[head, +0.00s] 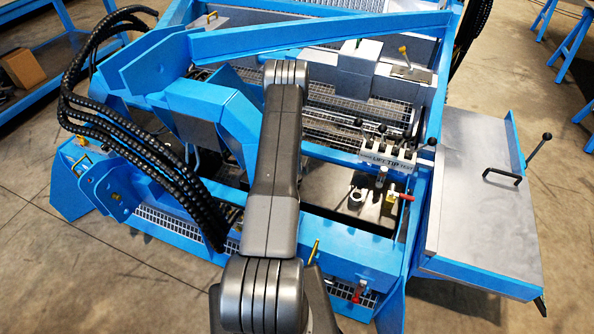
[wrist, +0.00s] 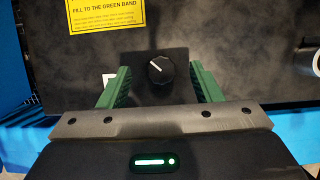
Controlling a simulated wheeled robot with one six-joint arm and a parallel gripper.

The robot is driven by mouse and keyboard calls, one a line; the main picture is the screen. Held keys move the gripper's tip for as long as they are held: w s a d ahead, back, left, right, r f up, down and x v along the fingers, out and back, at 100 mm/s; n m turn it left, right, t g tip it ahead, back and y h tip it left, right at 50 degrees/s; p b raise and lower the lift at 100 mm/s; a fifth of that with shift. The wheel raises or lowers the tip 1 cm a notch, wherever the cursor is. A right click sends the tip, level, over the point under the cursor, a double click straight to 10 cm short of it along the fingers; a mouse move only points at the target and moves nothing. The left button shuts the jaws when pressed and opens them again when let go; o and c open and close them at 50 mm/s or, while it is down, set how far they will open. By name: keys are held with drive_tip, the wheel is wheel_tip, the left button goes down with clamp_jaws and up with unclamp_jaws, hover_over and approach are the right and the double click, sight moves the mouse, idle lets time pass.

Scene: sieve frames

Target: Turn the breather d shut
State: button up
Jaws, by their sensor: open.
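A round black knob (wrist: 160,71), which I take to be the breather, sits on a dark square plate in the wrist view. Its white pointer line points to the upper left. My gripper (wrist: 160,82) is open, with one green finger on each side of the knob. Gaps show between the knob and both fingers, so it is not held. A white letter left of the plate is mostly hidden by the left finger, so I cannot read it. In the head view my arm hides the gripper, and I cannot make out the knob there.
A yellow label (wrist: 100,14) reading "FILL TO THE GREEN BAND" is on the dark panel (wrist: 245,65) above left of the knob. In the head view, a blue machine frame (head: 290,38), black hoses (head: 125,140), a lever block (head: 388,157) and a grey side platform (head: 475,190) surround my arm.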

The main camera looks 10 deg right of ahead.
drive_tip(key=shift+r+p, duration=1.5)
drive_tip(key=shift+r, duration=1.15)
